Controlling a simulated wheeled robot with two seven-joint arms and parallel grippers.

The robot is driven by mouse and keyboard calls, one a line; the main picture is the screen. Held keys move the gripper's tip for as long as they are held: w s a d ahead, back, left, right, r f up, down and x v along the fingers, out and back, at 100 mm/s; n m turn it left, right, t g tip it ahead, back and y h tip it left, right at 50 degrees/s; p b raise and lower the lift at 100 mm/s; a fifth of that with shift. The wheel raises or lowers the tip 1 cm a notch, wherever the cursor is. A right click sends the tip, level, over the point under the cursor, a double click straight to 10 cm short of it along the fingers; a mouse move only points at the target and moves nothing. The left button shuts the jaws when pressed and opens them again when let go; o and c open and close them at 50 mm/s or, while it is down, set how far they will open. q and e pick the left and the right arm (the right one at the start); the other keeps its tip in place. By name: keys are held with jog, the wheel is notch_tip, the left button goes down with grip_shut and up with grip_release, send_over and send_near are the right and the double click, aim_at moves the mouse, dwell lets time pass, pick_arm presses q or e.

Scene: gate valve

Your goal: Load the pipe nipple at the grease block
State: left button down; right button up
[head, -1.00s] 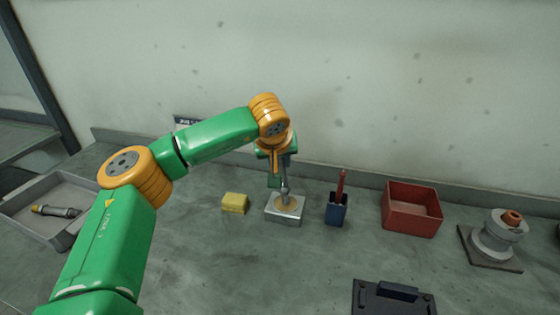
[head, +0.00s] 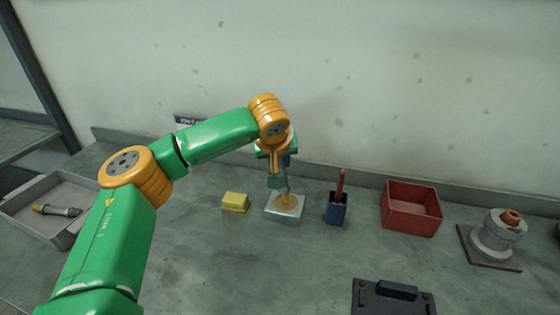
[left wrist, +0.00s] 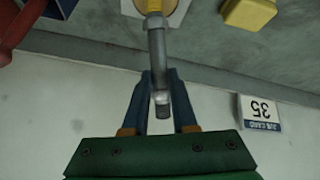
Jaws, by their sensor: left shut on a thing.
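My left gripper (head: 279,177) points down over the grease block (head: 272,212), a pale square block with a round tan-yellow patch on top. In the left wrist view the gripper (left wrist: 160,76) is shut on the pipe nipple (left wrist: 157,48), a grey pipe between its two blue-grey fingers. The nipple's far end is yellow and reaches the block (left wrist: 181,12). In the head view the nipple (head: 288,187) stands nearly upright over the patch; its lower end appears to touch it. My right gripper is not in view.
A yellow sponge-like block (head: 235,202) sits left of the grease block, a blue holder (head: 336,213) with a red-handled tool right of it. A red bin (head: 411,220), grey flanged part (head: 497,240) and dark plate (head: 392,300) lie right. A grey tray (head: 72,232) holds a yellow-ended pipe.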

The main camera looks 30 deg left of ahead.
aim_at(280, 167)
pick_arm(q)
jog(key=shift+r+p, duration=3.5)
jog(key=shift+r, duration=0.1)
jog(key=shift+f, duration=0.15)
